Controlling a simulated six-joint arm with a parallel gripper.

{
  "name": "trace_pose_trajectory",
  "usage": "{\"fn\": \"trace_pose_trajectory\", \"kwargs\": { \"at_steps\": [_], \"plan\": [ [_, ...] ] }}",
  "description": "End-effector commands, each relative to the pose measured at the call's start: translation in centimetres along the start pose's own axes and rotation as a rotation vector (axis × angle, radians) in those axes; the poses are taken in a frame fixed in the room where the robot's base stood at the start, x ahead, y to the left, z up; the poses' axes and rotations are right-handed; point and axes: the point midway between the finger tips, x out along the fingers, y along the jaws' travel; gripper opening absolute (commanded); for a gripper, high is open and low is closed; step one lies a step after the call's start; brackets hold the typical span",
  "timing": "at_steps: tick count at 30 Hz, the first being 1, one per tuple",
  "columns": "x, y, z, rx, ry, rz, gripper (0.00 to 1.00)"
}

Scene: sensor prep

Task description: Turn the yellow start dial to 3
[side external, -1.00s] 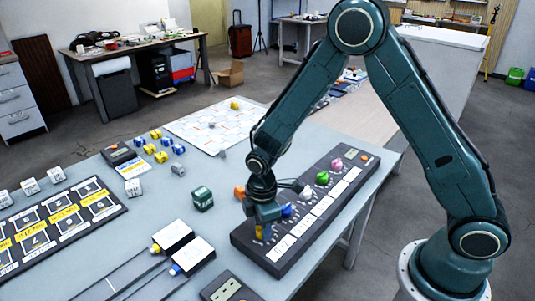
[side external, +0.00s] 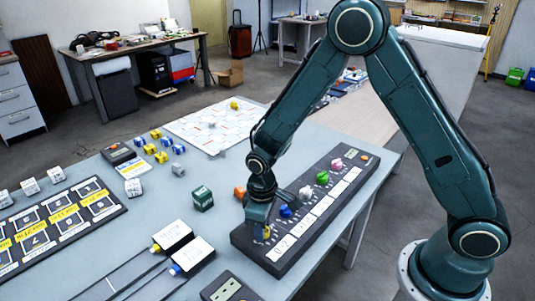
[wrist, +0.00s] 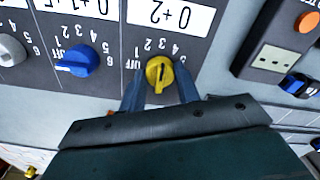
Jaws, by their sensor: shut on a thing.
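The yellow start dial (wrist: 159,74) is on the dark panel (wrist: 107,80), with a scale from OFF through 1 to 5 that reads upside down in the wrist view. The dark line on its face runs nearly straight up the picture, close to the 3. My gripper (wrist: 160,92) is shut on the dial, one finger on each side. In the side external view my gripper (side external: 258,226) points down at the near end of the panel, and only a little of the yellow dial (side external: 266,232) shows.
A blue dial (wrist: 78,62) and a grey dial (wrist: 12,48) sit along the same panel. White label cards (side external: 304,222) lie beside the dials. A separate unit with an orange button (wrist: 307,21) stands near. A green cube (side external: 203,197) sits left of my gripper.

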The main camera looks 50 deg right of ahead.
Motion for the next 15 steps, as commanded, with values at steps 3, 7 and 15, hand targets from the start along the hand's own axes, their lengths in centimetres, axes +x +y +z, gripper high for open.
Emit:
{"fn": "trace_pose_trajectory", "kwargs": {
  "at_steps": [3, 7, 15],
  "plan": [
    [-0.08, 0.01, -0.02, 0.011, 0.001, 0.0, 0.09],
    [-0.08, 0.01, -0.02, 0.013, 0.001, 0.0, 0.09],
    [-0.08, 0.01, -0.03, 0.012, 0.001, 0.0, 0.46]
  ]
}}
